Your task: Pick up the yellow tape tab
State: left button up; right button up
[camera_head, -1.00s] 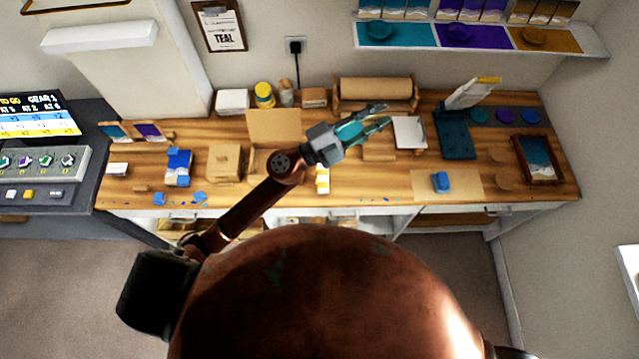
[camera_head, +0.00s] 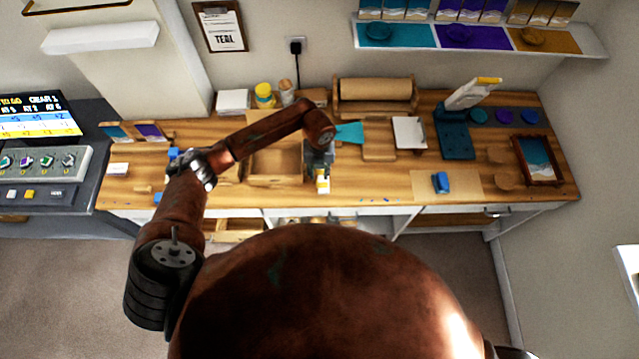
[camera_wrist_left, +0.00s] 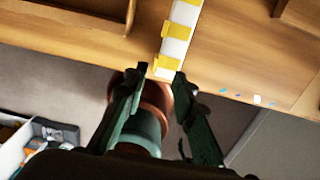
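Yellow tape tabs (camera_wrist_left: 179,31) sit on a white strip (camera_wrist_left: 173,47) near the front edge of the bench, in the left wrist view. The nearest yellow tab (camera_wrist_left: 168,62) lies just beyond my fingertips. In the head view the strip's yellow and white end (camera_head: 323,185) shows just below my left gripper (camera_head: 320,170), which points down. In the left wrist view my left gripper (camera_wrist_left: 162,74) is open, with its fingers apart and nothing held between them. Whether the fingertips touch the strip cannot be told. My right gripper is not in view.
A wooden tray (camera_head: 262,182) lies left of the gripper, and a teal piece (camera_head: 350,132) lies behind it. A blue block (camera_head: 440,182) rests on a tan sheet to the right. The bench top (camera_head: 375,182) between them is mostly clear, with small blue flecks.

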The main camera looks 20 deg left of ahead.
aim_at(322, 184)
pick_arm(q)
jog(key=f, duration=0.1)
jog(key=f+p, duration=0.1)
jog(key=f, duration=0.2)
jog(key=shift+s+a+f, duration=0.2)
jog(key=shift+a, duration=0.1)
jog(key=shift+f, duration=0.5)
jog(key=shift+c, duration=0.6)
grip_shut()
